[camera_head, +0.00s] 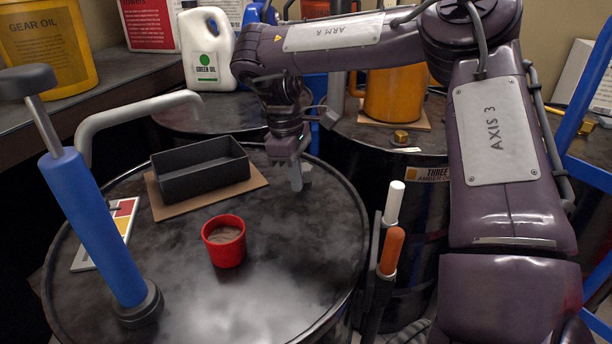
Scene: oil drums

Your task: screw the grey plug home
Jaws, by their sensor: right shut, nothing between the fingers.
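My right gripper (297,180) comes down from my arm at the top right. It is shut and points down at the far right part of the near black drum's lid (300,255). Light grey shapes show at its fingertips, close to the lid. I cannot tell finger from plug there, so the grey plug and its opening are not clearly seen. Nothing is held between the fingers. My left gripper is not in view.
On the near drum stand a blue hand pump (103,225), a red cup (224,242) and a black tray (200,172) on cardboard. A brass plug (400,137) sits on the right drum. Orange and white handles (391,250) stand at the near drum's right edge.

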